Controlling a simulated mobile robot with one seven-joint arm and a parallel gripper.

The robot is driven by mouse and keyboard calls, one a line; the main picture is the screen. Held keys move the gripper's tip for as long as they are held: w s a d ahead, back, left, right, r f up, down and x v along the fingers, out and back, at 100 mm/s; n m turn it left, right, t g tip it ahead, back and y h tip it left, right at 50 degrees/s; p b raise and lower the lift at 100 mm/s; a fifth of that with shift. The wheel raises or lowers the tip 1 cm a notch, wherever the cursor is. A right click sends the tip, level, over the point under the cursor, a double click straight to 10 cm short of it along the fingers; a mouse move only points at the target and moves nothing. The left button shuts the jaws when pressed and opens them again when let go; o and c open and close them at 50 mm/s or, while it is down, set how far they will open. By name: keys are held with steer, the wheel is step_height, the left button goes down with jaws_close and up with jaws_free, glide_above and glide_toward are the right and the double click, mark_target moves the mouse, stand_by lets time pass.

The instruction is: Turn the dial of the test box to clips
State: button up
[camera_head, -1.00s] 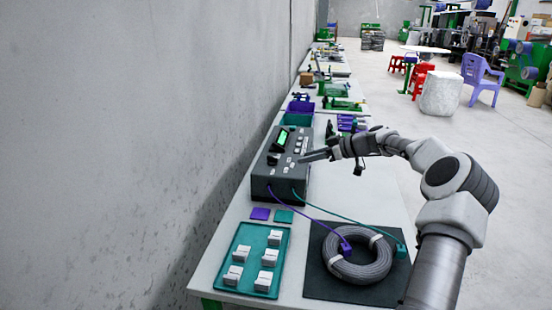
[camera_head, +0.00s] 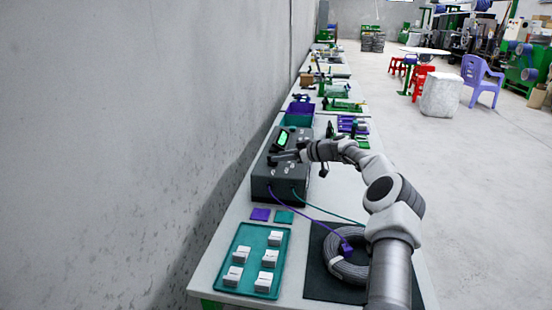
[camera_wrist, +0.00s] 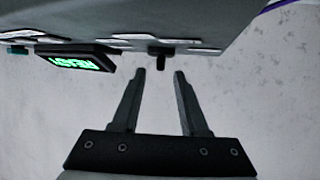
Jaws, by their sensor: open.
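The dark grey test box (camera_head: 278,188) stands on the long bench in the head view, its green-lit screen (camera_head: 283,138) tilted up on top. The screen also shows upside down in the wrist view (camera_wrist: 82,62). My gripper (camera_head: 272,158) is over the top of the box and hides part of its panel. In the wrist view my gripper (camera_wrist: 159,72) is open and empty. A small dark knob (camera_wrist: 158,58), which looks like the dial, sits just ahead of the gap between the fingertips. I cannot read its setting or tell whether the fingers touch it.
Purple and teal leads run from the box towards a grey cable coil (camera_head: 342,268) on a black mat (camera_head: 318,285). A teal tray (camera_head: 262,238) of white blocks lies in front. Teal and purple bins (camera_head: 297,118) stand behind the box. The wall (camera_head: 150,130) is close on the left.

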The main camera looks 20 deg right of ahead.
steer(key=shift+x, duration=1.3)
jaws_close()
